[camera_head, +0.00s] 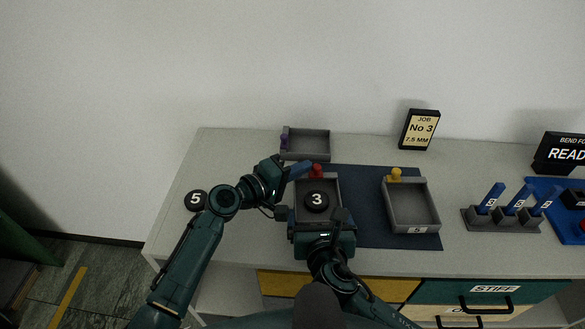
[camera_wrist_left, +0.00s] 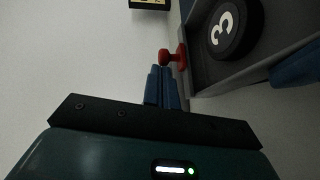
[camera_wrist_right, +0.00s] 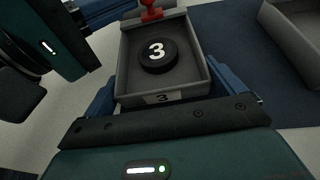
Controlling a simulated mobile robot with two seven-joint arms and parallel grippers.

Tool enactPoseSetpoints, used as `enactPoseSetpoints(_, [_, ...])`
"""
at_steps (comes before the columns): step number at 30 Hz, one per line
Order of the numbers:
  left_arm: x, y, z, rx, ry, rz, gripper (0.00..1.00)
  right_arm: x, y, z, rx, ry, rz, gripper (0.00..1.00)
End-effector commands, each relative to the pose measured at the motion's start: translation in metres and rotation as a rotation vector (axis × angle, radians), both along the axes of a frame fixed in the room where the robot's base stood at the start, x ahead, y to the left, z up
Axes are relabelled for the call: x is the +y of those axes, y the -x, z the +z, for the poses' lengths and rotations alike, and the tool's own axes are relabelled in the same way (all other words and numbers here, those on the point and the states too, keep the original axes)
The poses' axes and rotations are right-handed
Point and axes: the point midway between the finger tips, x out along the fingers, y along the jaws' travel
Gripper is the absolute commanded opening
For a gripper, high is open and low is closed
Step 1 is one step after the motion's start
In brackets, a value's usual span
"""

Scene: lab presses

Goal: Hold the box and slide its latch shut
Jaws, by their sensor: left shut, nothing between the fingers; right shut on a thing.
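A grey open box (camera_head: 336,185) with a black disc marked 3 (camera_head: 317,200) inside stands at the middle of the bench. Its red latch knob (camera_head: 316,170) is at the far wall; the knob also shows in the left wrist view (camera_wrist_left: 172,56). My left gripper (camera_head: 304,168) is shut and empty, its blue fingertips right beside the red knob at the box's far left corner. Whether they touch it is hard to tell. My right gripper (camera_wrist_right: 172,97) is shut on the near end of the box, one blue finger on each side wall.
A grey box with a yellow knob (camera_head: 411,204) stands to the right on the blue mat (camera_head: 362,215). A grey box with a purple knob (camera_head: 306,144) is behind. A black disc marked 5 (camera_head: 196,200) lies left. Blue levers (camera_head: 515,201) stand further right.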

Motion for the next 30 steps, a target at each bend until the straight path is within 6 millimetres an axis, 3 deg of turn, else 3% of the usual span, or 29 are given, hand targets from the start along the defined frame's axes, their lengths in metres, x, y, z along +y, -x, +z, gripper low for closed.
enactPoseSetpoints(8, [0.005, 0.001, 0.001, 0.000, 0.001, -0.005, 0.00, 0.003, 0.002, 0.000, 0.001, -0.002, 0.010, 0.70])
enactPoseSetpoints(14, [0.041, -0.002, 0.008, -0.002, -0.004, 0.000, 0.00, 0.003, 0.001, 0.000, 0.001, -0.002, 0.008, 0.70])
enactPoseSetpoints(24, [0.094, 0.049, 0.018, 0.001, -0.002, -0.001, 0.00, 0.002, 0.001, 0.000, 0.001, -0.002, 0.006, 0.70])
enactPoseSetpoints(30, [0.110, 0.063, 0.022, 0.000, -0.001, -0.001, 0.00, 0.002, 0.001, 0.000, 0.001, -0.001, 0.005, 0.70])
